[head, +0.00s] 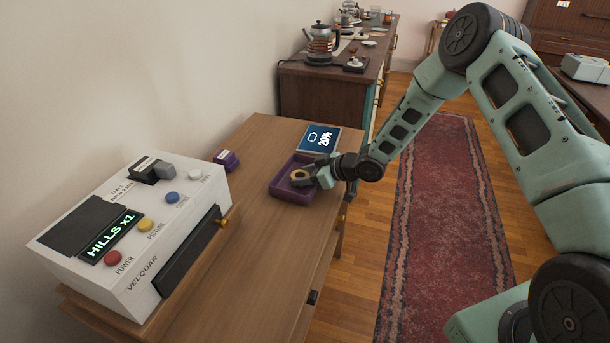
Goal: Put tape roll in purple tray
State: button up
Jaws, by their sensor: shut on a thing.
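The purple tray (283,191) lies on the wooden cabinet top, towards its far right part. My gripper (308,177) reaches in from the right, over the tray. It is shut on the tape roll (299,174), a small tan and dark ring. The roll shows at the fingertips, above or inside the tray; I cannot tell whether it touches the tray floor. The gripper hides part of the tray's right side.
A white machine (140,235) with coloured buttons stands at the near left of the wooden cabinet (235,270). A small purple box (227,159) is left of the tray, and a blue display (320,138) is behind it. The cabinet's near middle is clear.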

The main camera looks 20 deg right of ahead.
jog(key=o, duration=0.9)
jog(key=shift+o, duration=0.2)
jog(key=v, duration=1.1)
jog(key=shift+s+d+r, duration=0.15)
jog(key=shift+s+r, duration=0.05)
jog(key=shift+r, duration=0.3)
jog(key=s+a+r+m+g+h, duration=0.1)
jog(key=s+a+r+g+h, duration=0.2)
jog(key=s+a+r+h, duration=0.45)
jog(key=s+a+r+g, duration=0.1)
jog(key=s+a+r, duration=0.1)
jog(key=s, duration=0.7)
jog(key=s+a+r+g, duration=0.2)
jog(key=s, duration=0.8)
jog(key=s+a+r+m+g+h, duration=0.1)
jog(key=s+a+r+g, duration=0.1)
jog(key=s, duration=0.7)
jog(key=shift+s+r, duration=0.2)
jog(key=shift+r, duration=0.3)
